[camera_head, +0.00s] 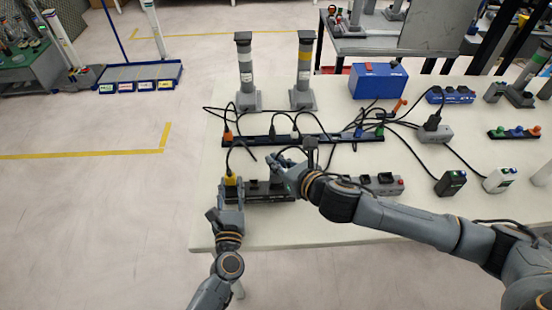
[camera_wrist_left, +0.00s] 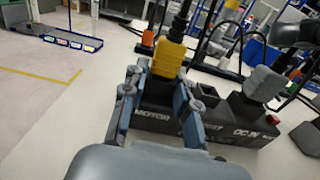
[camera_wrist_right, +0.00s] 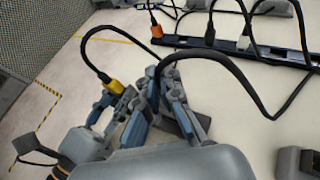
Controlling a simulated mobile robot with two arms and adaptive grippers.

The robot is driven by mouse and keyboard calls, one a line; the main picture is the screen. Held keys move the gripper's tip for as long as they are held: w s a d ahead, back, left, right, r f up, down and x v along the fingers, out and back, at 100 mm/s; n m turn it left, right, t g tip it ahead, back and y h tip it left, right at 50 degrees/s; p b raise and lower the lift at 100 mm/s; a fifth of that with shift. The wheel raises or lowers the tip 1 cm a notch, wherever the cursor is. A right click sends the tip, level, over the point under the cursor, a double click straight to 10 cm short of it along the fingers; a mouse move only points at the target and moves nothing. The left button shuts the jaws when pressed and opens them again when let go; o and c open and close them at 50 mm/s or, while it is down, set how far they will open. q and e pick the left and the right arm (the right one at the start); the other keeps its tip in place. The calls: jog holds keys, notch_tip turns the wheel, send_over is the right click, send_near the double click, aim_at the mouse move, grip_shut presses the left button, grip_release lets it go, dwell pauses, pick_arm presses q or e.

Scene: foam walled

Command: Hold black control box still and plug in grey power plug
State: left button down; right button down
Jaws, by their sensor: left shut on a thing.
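The black control box (camera_head: 268,197) lies near the table's front edge. In the left wrist view its front (camera_wrist_left: 158,122) reads MOTOR and DC-IN. My left gripper (camera_head: 231,193) is shut on the box's left end, its fingers around the MOTOR part; a yellow plug (camera_wrist_left: 168,58) stands upright there. A grey plug (camera_wrist_left: 264,84) is at the DC-IN part; I cannot tell if it is fully seated. My right gripper (camera_head: 281,167) is over the box's right part. In the right wrist view, its fingers (camera_wrist_right: 172,75) hide the plug and a black cable loops up from them.
A black power strip (camera_head: 310,138) with several plugs lies behind the box. A grey strip (camera_head: 380,184) lies to the right, behind my right arm. Two posts (camera_head: 245,75) and a blue box (camera_head: 378,80) stand at the back. Loose cables cross the table. Open floor lies left.

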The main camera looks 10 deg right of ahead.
jog(key=c, duration=1.4)
grip_release()
jog(key=shift+c, duration=0.2)
jog(key=v, duration=1.2)
jog(key=shift+f, duration=0.15)
pick_arm(q)
jog(key=c, duration=0.9)
grip_release()
jog(key=shift+c, duration=0.2)
